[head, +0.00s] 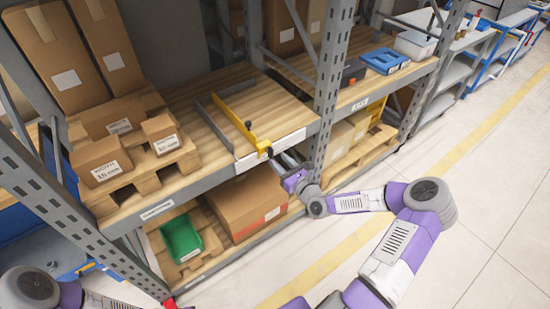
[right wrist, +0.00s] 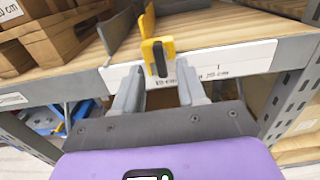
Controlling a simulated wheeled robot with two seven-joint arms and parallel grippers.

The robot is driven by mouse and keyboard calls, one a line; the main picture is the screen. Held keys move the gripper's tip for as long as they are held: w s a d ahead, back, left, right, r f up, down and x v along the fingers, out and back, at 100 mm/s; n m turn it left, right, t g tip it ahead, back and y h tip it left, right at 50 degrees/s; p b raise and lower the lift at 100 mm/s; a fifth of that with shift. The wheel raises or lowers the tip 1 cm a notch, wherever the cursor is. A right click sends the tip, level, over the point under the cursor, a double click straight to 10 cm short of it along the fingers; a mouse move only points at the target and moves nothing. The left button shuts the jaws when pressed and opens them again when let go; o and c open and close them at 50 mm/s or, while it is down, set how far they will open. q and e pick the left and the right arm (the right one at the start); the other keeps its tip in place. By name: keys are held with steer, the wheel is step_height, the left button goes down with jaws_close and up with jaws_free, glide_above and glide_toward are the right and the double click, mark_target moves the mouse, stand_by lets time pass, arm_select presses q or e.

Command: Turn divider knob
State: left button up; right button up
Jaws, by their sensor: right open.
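A yellow divider (head: 236,128) lies across the wooden shelf, with its yellow front end at the shelf's front edge. A black knob (right wrist: 159,58) sits on the yellow end piece (right wrist: 168,45). My right gripper (head: 284,160) is just in front of this end. In the right wrist view its two grey fingers (right wrist: 159,80) are open and spread, with the knob appearing between their tips. Contact cannot be told.
A grey divider (head: 216,122) stands left of the yellow one. Cardboard boxes (head: 104,160) sit on a pallet at the left. A rack upright (head: 325,95) stands close right of my right gripper. A green bin (head: 182,240) is below. The aisle floor is clear.

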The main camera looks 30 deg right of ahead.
mark_target(273, 154)
steer(key=shift+w+a, duration=0.15)
steer(key=shift+w, duration=1.7)
jaws_close()
